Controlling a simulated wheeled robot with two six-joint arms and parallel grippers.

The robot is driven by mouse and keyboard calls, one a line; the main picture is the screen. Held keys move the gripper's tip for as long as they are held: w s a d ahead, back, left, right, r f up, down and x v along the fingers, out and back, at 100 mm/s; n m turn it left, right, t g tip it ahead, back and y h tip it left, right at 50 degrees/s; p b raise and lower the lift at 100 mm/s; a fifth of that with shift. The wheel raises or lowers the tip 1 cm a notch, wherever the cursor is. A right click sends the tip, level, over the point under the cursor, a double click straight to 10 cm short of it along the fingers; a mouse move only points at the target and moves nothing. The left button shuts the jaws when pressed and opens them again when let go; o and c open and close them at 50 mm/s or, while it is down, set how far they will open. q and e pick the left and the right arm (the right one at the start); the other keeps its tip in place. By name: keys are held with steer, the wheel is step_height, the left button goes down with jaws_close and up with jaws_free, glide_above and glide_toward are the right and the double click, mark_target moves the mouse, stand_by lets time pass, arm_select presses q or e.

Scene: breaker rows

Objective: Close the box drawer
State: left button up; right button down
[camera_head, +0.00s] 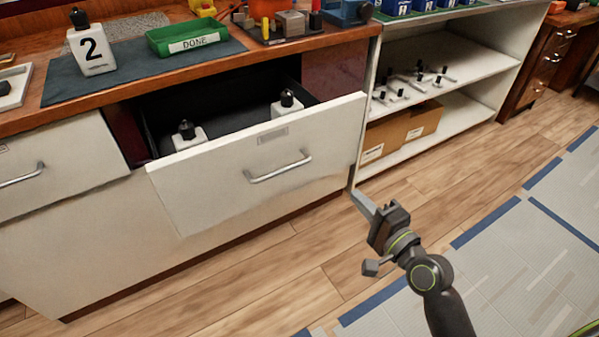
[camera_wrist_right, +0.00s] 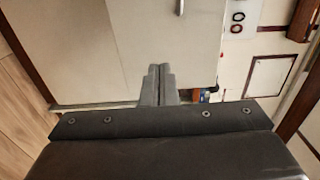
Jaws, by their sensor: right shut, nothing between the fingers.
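The box drawer (camera_head: 220,185) stands pulled out of the wooden-topped cabinet, with a white front and a curved metal handle (camera_head: 278,168). Inside its dark interior are two white bottles with black caps, one at the left (camera_head: 187,135) and one at the right (camera_head: 286,104). My right gripper (camera_head: 360,200) is shut and empty, just right of the drawer front's lower right corner in the head view. Whether it touches the front cannot be told. In the right wrist view its closed fingers (camera_wrist_right: 157,85) point at a pale panel. My left gripper is not in view.
A bottle marked 2 (camera_head: 92,48) and a green DONE tray (camera_head: 187,38) stand on the worktop. An open white shelf (camera_head: 475,112) with boxes and small metal parts stands right of the drawer. The wooden floor (camera_head: 250,265) in front is clear.

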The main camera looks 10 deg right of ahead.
mark_target(317, 155)
steer(key=x, duration=1.2)
steer(key=shift+w+f+b, duration=0.1)
steer(key=shift+w+b, duration=0.2)
steer(key=shift+b, duration=0.05)
steer(key=shift+w+a, duration=0.25)
steer(key=shift+w, duration=0.3)
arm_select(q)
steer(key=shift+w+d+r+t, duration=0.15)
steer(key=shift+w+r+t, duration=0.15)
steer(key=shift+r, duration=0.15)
arm_select(e)
steer(key=shift+w, duration=0.1)
